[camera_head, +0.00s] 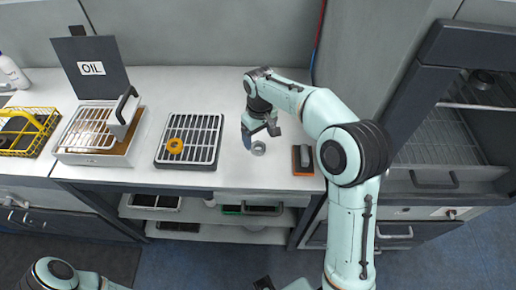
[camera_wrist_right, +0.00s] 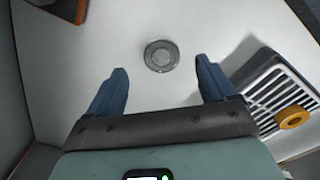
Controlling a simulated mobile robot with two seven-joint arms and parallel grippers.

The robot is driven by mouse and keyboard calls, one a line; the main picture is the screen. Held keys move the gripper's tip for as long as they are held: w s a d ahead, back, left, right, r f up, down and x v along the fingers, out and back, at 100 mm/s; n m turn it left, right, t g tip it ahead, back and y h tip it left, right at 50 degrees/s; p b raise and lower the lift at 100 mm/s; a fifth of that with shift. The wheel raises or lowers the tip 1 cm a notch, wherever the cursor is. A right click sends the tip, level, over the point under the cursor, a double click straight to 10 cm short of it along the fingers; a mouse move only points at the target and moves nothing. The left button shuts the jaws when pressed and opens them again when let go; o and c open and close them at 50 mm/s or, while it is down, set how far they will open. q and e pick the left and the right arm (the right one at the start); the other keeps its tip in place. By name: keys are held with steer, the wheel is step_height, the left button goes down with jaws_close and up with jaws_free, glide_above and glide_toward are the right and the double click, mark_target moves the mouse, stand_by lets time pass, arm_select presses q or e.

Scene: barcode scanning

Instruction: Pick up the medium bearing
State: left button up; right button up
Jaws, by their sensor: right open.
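A round grey metal bearing (camera_head: 258,148) lies flat on the white counter, to the right of the black rack. It also shows in the right wrist view (camera_wrist_right: 161,56), upper middle, just beyond the fingertips. My right gripper (camera_head: 262,130) is above the counter close to the bearing, apart from it. In the wrist view its two blue fingers (camera_wrist_right: 160,77) are spread wide with nothing between them, the bearing lined up with the gap. Part of my left arm shows at the bottom left of the head view; its gripper is not visible.
A yellow-orange ring (camera_head: 175,146) lies on a slatted rack (camera_head: 204,153). A dark block with an orange-brown base (camera_head: 302,160) stands right of the bearing. An oil box with raised lid (camera_head: 98,160) and a yellow wire basket (camera_head: 50,143) stand at left. Counter around the bearing is clear.

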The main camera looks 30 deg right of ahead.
mark_target(258, 147)
step_height(258, 147, down, 5)
steer(key=shift+w+a, duration=0.1)
steer(key=shift+w, duration=0.05)
steer(key=c, duration=1.2)
steer(key=shift+r, duration=0.1)
